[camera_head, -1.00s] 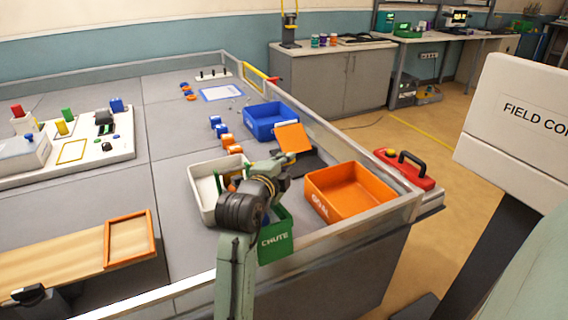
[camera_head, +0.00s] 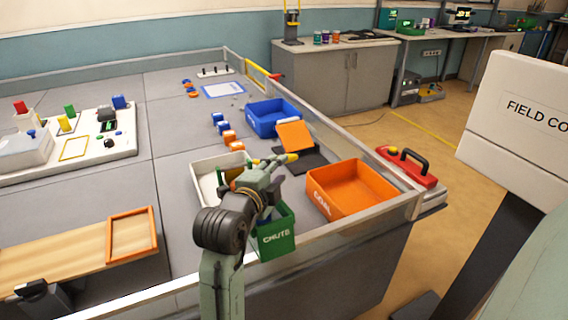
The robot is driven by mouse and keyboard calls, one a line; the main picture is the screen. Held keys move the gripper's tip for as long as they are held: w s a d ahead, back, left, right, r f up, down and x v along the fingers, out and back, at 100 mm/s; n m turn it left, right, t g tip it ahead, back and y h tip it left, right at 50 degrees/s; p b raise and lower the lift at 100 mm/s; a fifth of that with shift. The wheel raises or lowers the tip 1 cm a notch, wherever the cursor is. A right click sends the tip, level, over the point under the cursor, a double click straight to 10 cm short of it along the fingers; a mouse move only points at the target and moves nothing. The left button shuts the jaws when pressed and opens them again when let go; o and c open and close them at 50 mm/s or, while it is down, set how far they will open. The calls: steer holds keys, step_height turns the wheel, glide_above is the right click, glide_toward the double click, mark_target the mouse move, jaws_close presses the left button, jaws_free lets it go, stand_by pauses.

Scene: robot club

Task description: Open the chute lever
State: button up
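The green box marked CHUTE (camera_head: 277,240) stands at the near rail, partly hidden by my arm. No part that I can name surely as its lever shows. My gripper (camera_head: 278,165) is above and behind the green box, between the white bin and the orange GOAL bin. A small yellow piece (camera_head: 292,158) shows right at the gripper's tip; I cannot tell whether it is held, touched or only behind it. The finger opening is too small to make out. A yellow bar with a red end (camera_head: 262,73) is on the far rail.
The white bin (camera_head: 201,187) is left of my arm, the orange GOAL bin (camera_head: 322,204) right. A tilted orange panel (camera_head: 295,135) on a dark base and a blue bin (camera_head: 265,124) lie behind. Rails (camera_head: 345,138) edge the table. Several small blocks stand left of the blue bin.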

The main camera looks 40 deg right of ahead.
steer(key=v, duration=0.5)
steer(key=shift+c, duration=0.3)
